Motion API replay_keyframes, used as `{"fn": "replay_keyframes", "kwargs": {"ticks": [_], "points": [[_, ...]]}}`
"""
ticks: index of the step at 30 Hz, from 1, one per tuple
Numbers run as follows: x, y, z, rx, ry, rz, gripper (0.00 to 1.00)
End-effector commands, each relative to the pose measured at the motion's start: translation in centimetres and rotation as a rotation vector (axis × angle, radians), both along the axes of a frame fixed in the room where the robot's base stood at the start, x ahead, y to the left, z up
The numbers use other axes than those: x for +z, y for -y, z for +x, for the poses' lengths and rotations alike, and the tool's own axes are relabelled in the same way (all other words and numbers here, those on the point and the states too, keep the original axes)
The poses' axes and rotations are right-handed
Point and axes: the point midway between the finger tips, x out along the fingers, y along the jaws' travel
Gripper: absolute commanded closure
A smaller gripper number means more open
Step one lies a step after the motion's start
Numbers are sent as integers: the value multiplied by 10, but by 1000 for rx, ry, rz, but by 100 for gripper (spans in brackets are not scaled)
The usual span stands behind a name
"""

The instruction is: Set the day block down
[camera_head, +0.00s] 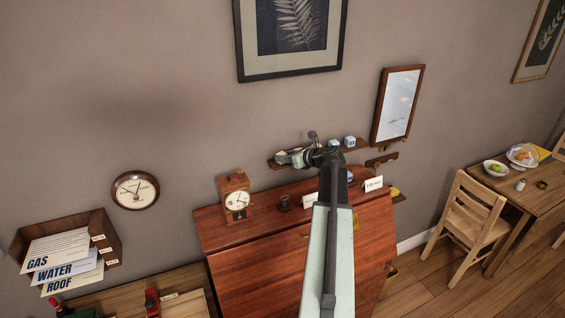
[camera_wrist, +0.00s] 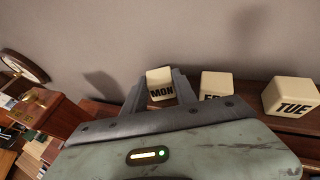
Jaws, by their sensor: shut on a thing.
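The day block (camera_wrist: 160,88), a cream cube lettered MON, is between the two fingers of my gripper (camera_wrist: 158,76) in the wrist view. My gripper is shut on it. In the head view my gripper (camera_head: 293,157) is at the left part of a narrow wall shelf (camera_head: 361,145); the held block cannot be made out there. Two more cream blocks stand to the right in the wrist view: one partly hidden, its lettering cut off (camera_wrist: 215,84), and one lettered TUE (camera_wrist: 290,97). I cannot tell whether the held block touches the shelf.
Below the shelf is a reddish wooden desk (camera_head: 250,255) with a small clock (camera_head: 236,199) and a white card (camera_head: 373,184) on top. A framed mirror (camera_head: 398,104) hangs at right above the shelf. A round wall clock (camera_head: 135,190) hangs at left.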

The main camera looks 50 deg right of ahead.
Motion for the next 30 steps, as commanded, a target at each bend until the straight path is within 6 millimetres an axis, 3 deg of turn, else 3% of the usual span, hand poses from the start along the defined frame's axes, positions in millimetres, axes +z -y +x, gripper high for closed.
{"fn": "replay_keyframes", "kwargs": {"ticks": [9,10,12,23,30], "points": [[-3,-4,3,6,0,0,100],[-1,-4,3,6,0,0,58],[-1,-4,3,6,0,0,45],[6,-3,3,5,0,0,45],[29,-5,-48,2,0,1,45]]}}
